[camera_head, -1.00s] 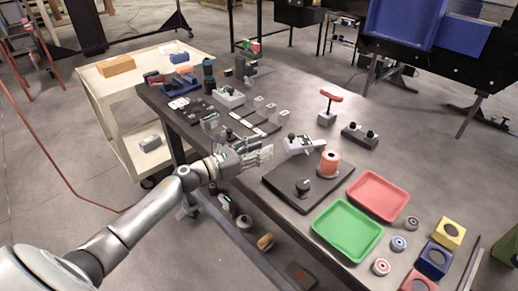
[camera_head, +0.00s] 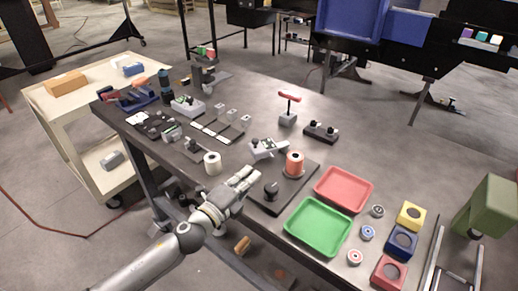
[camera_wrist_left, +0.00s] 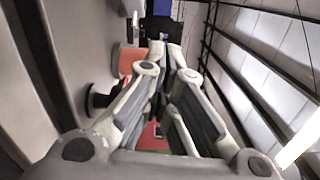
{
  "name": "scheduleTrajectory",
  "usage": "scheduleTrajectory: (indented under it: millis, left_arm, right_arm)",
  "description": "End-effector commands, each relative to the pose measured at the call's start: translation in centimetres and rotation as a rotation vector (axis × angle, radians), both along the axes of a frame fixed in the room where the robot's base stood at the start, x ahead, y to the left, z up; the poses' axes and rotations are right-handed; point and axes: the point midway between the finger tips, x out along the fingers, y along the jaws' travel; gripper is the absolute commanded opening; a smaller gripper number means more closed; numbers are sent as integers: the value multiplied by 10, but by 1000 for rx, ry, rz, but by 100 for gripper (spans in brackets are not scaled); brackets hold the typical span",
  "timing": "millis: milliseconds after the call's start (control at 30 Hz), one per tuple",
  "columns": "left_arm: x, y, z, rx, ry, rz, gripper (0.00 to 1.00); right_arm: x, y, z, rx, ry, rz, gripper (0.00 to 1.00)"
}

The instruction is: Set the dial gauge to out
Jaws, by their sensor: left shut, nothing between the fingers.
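A dark flat plate (camera_head: 292,195) lies near the table's front edge. It carries a round black knob (camera_head: 271,189) and an orange spool-like cylinder (camera_head: 295,163). A small white device with a dark top (camera_head: 266,148) stands just behind it. I cannot tell for sure which part is the dial gauge; no dial face is readable. My left gripper (camera_head: 249,178) is shut and empty, just left of the knob and apart from it, over the table's front edge. In the left wrist view its fingers (camera_wrist_left: 171,48) point forward, with a black knob (camera_wrist_left: 100,98) and an orange shape (camera_wrist_left: 130,62) to their left.
A green tray (camera_head: 319,254) and a red tray (camera_head: 344,207) lie right of the plate. A white roll (camera_head: 212,162) stands left of my gripper. Behind are a red-handled T-shaped tool (camera_head: 289,118) and a dark two-knob block (camera_head: 321,131). Coloured boxes (camera_head: 410,216) stand far right.

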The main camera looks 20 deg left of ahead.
Motion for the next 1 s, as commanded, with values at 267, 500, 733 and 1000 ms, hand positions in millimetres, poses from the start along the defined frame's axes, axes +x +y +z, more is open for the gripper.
scheduleTrajectory:
  millis: [267, 500, 733, 1000]
  left_arm:
    - [-1, -9, 1, -134, 47, 23, 0]
    - [31, -17, 3, -132, 46, 23, 0]
    - [69, -29, 3, -131, 46, 21, 0]
    - [100, -17, 0, -127, 46, 24, 0]
  right_arm:
    - [0, 0, 4, 0, 0, 0, 57]
    - [0, 0, 14, 0, 0, 0, 57]
    - [0, 0, 21, 0, 0, 0, 57]
    - [0, 0, 24, 1, 0, 0, 57]
